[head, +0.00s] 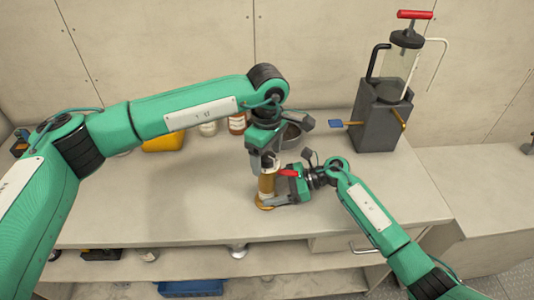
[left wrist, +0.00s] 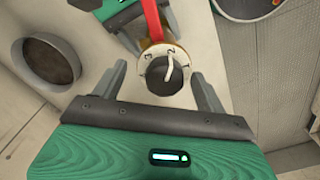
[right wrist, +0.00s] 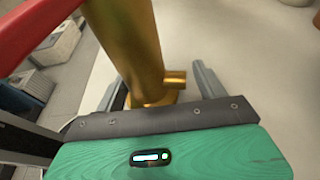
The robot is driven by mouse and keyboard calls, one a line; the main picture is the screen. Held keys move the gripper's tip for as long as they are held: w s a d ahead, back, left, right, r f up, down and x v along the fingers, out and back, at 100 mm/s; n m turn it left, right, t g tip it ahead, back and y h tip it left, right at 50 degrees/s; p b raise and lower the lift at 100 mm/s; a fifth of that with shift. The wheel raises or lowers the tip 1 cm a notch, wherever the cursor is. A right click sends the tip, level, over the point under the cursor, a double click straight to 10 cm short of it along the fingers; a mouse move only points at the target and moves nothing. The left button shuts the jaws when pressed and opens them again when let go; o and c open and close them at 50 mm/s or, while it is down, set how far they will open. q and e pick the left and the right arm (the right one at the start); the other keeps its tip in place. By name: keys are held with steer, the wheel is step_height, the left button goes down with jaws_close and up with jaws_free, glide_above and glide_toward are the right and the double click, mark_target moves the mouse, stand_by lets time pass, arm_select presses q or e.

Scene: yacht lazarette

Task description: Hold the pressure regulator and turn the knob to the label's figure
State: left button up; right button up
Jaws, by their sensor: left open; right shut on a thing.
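The pressure regulator (head: 266,184) is an upright brass body on the bench, with a red part (left wrist: 152,22) sticking out of its side. On its top, in the left wrist view, a dark round knob (left wrist: 166,78) with a white pointer line sits inside a pale ring with figures, of which a 2 and perhaps a 3 show. My left gripper (head: 268,160) is above it, open, pointing down, with one finger on each side of the knob. My right gripper (head: 276,192) is shut on the brass body (right wrist: 132,45) low down. I cannot make out the label's figure.
A grey block with a pump-like clear cylinder (head: 380,122) stands at the back right. A blue bin (head: 190,288) lies on the shelf below. The bench's left front is clear.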

steer(key=o, duration=0.4)
steer(key=c, duration=0.7)
steer(key=shift+o, duration=0.2)
arm_select(q)
steer(key=shift+s, duration=0.25)
steer(key=c, duration=0.7)
